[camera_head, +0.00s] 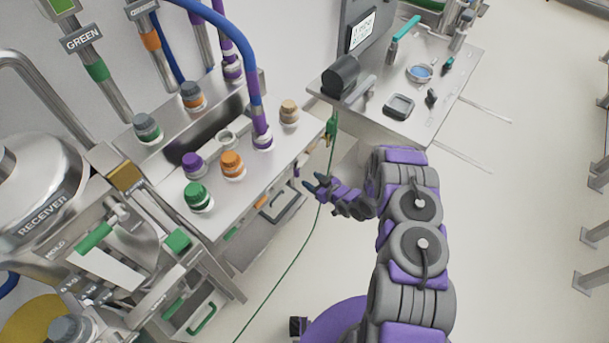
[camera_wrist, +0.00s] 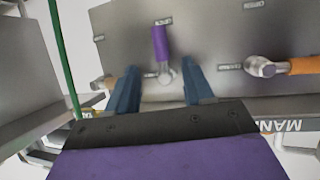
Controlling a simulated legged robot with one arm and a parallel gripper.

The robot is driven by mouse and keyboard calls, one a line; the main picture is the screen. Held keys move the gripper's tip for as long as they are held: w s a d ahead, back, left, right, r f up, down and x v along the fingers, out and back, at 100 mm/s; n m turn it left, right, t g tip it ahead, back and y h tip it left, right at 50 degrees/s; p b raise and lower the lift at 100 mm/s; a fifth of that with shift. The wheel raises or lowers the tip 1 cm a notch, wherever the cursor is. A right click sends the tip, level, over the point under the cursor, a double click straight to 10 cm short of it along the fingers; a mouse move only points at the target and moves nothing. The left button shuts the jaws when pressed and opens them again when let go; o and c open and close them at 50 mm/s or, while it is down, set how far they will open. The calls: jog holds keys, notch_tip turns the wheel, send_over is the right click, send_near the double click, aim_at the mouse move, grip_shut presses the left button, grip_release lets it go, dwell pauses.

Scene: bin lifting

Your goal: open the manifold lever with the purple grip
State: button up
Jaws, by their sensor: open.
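In the wrist view the manifold lever's purple grip (camera_wrist: 159,43) points up the picture from a metal pivot (camera_wrist: 166,75) on a grey panel (camera_wrist: 212,40). My gripper (camera_wrist: 164,70) is open, with its two blue fingers spread to either side of the pivot in the picture. The purple grip lies beyond the fingertips, and nothing is held. I cannot tell how far the fingers are from the panel. In the head view my gripper (camera_head: 316,184) is in front of the steel bench's right end, where the panel's face is mostly hidden.
A second lever with an orange grip (camera_wrist: 302,65) lies sideways to the right on the panel. A green cable (camera_wrist: 62,55) runs past on the left. In the head view the bench (camera_head: 245,190) carries several coloured caps. A side table (camera_head: 440,100) stands beyond my arm.

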jog(key=v, duration=0.6)
jog(key=shift+s+d, duration=0.25)
jog(key=shift+s, duration=0.05)
jog(key=shift+r, duration=0.1)
